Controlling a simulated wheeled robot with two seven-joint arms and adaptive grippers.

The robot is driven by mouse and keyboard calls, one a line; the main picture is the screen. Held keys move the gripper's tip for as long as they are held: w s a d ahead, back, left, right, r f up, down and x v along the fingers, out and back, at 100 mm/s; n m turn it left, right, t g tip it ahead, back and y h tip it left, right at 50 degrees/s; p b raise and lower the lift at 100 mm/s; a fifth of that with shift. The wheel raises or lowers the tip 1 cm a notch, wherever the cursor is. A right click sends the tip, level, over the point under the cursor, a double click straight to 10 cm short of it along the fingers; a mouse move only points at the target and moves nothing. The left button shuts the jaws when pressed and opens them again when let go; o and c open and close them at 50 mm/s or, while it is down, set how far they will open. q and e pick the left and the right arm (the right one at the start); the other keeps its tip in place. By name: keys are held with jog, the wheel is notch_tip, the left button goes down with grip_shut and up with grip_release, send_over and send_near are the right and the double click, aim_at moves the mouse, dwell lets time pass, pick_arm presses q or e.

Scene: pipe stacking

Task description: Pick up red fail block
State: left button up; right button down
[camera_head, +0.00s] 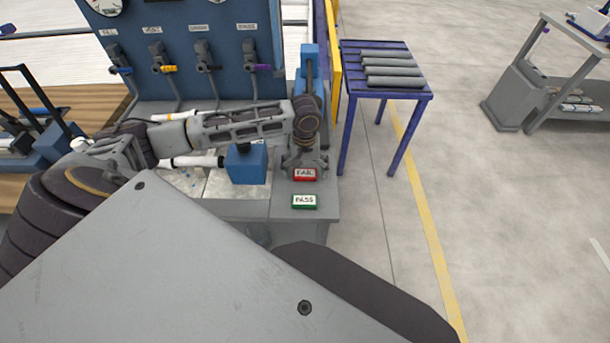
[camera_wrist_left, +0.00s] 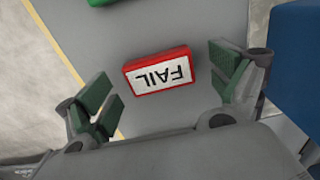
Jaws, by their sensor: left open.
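The red fail block (camera_head: 305,175) lies on the grey bench top, with a white label reading FAIL. In the left wrist view the fail block (camera_wrist_left: 160,72) lies between and a little beyond the spread fingers, nearer the right-hand finger, with a gap on both sides. My left gripper (camera_head: 304,166) is right at the block in the head view, pointing down. In the left wrist view my left gripper (camera_wrist_left: 165,90) is open and empty, with green finger pads. My right gripper is not in view.
A green pass block (camera_head: 305,202) lies just in front of the fail block. A blue block-shaped fixture (camera_head: 247,163) stands to the left on the bench. A blue table (camera_head: 380,92) with several grey pipes stands at the back right.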

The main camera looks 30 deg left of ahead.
aim_at(305, 173)
pick_arm(q)
jog(key=shift+f, duration=0.3)
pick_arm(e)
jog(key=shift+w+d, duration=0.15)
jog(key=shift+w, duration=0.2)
pick_arm(q)
jog(key=shift+c, duration=0.4)
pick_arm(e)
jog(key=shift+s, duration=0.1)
pick_arm(q)
jog(key=c, duration=1)
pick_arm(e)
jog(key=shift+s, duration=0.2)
pick_arm(q)
jog(key=shift+r, duration=0.1)
notch_tip(305, 173, up, 18)
jog(key=shift+f+p, duration=0.1)
jog(key=shift+p, duration=0.75)
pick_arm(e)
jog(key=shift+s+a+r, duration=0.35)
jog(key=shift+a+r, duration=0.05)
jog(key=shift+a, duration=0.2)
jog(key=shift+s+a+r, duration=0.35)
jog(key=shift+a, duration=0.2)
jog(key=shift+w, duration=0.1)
